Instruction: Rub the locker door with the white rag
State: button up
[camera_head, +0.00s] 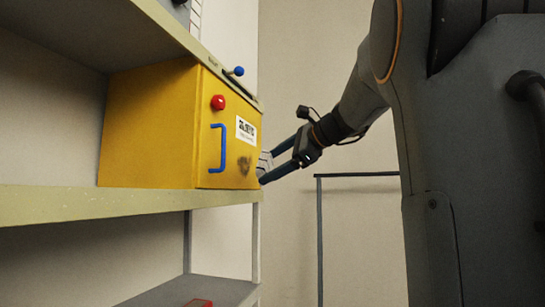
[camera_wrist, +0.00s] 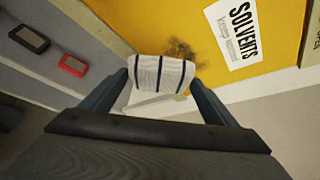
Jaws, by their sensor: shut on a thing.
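The yellow locker (camera_head: 150,125) stands on a shelf. Its door (camera_head: 212,140) has a blue handle (camera_head: 214,150), a red knob (camera_head: 218,102), a white label (camera_head: 245,131) and a dark smudge (camera_head: 244,165). In the wrist view the smudge (camera_wrist: 182,50) shows beside the label (camera_wrist: 240,30), which reads SOLVENTS. My gripper (camera_head: 266,167) is at the right edge of the door. It is shut on the white rag (camera_wrist: 160,72), which has dark stripes. The rag lies over or very close to the smudge's lower edge; I cannot tell whether it touches the door. In the head view the rag (camera_head: 265,160) is partly hidden.
The shelf board (camera_head: 130,200) runs under the locker, with another shelf above. A blue-knobbed lever (camera_head: 238,71) sticks out above the door. A red item (camera_head: 199,303) lies on a lower shelf. A dark rail frame (camera_head: 320,230) stands behind my arm.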

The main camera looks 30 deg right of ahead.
jog(key=shift+s+a+r, duration=0.1)
jog(key=shift+s+r, duration=0.05)
jog(key=shift+r, duration=0.3)
jog(key=shift+s+a+r, duration=0.1)
jog(key=shift+s+r, duration=0.05)
jog(key=shift+r, duration=0.3)
jog(key=shift+w+a, duration=2.05)
jog(key=shift+w+a, duration=0.7)
jog(key=shift+p, duration=0.3)
jog(key=shift+w+d+p, duration=4.4)
jog(key=shift+w+d, duration=0.45)
jog(key=shift+a, duration=0.1)
jog(key=shift+s+a+b, duration=1.75)
jog(key=shift+s+a, duration=1.2)
jog(key=shift+a, duration=0.05)
jog(key=shift+s+a+b, duration=0.6)
jog(key=shift+s+a, duration=1.1)
jog(key=shift+s, duration=0.25)
